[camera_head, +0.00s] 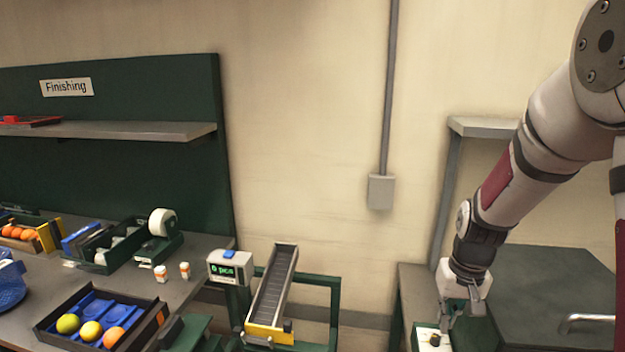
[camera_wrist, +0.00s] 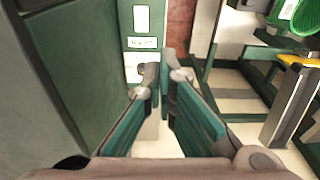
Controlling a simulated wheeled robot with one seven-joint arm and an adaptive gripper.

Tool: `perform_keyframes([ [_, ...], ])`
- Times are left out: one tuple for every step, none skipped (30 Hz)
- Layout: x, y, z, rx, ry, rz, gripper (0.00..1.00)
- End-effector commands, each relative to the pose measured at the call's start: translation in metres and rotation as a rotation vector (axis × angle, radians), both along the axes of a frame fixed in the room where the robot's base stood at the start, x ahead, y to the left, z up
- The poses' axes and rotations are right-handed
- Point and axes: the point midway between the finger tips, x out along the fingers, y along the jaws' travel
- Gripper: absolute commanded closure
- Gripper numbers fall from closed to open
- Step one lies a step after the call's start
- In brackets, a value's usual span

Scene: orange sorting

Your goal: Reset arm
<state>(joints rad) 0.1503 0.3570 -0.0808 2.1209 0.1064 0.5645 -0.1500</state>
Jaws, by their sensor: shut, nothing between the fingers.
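My arm comes in from the upper right of the head view and hangs downward. My gripper (camera_head: 447,322) is at its lower end, low at the right, just above a small pale box with a dark round knob (camera_head: 435,340). In the wrist view my gripper (camera_wrist: 163,75) shows with its two fingertips together and nothing between them. Beyond the fingertips is a green panel with pale labels (camera_wrist: 142,42). No orange is at the gripper.
A dark tray (camera_head: 60,333) with a blue insert holds one yellow, one yellow-orange and one orange fruit. A small conveyor ramp (camera_head: 270,290) stands beside a counter display (camera_head: 230,267). A dark green cabinet (camera_head: 545,285) stands right of my gripper. Open wall lies between.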

Motion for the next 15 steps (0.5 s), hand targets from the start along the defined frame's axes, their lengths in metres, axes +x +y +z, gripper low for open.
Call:
perform_keyframes([
  [-0.003, 0.007, 0.019, -0.001, -0.024, 0.011, 1.00],
  [-0.006, 0.010, 0.029, -0.001, -0.036, 0.016, 1.00],
  [-0.011, 0.015, 0.041, -0.001, -0.050, 0.022, 1.00],
  [-0.014, 0.018, 0.050, -0.002, -0.060, 0.027, 1.00],
  [-0.018, 0.022, 0.059, -0.003, -0.071, 0.031, 1.00],
  [-0.023, 0.026, 0.070, -0.003, -0.086, 0.037, 1.00],
  [-0.028, 0.030, 0.078, -0.003, -0.096, 0.041, 1.00],
  [-0.032, 0.033, 0.086, -0.004, -0.106, 0.046, 1.00],
  [-0.039, 0.037, 0.097, -0.005, -0.121, 0.052, 1.00],
  [-0.044, 0.040, 0.104, -0.006, -0.131, 0.057, 1.00],
  [-0.049, 0.043, 0.111, -0.007, -0.141, 0.062, 1.00],
  [-0.056, 0.047, 0.120, -0.009, -0.157, 0.068, 1.00],
  [-0.062, 0.050, 0.127, -0.010, -0.167, 0.073, 1.00],
  [-0.067, 0.053, 0.133, -0.011, -0.177, 0.077, 1.00],
  [-0.075, 0.057, 0.141, -0.013, -0.191, 0.084, 1.00],
])
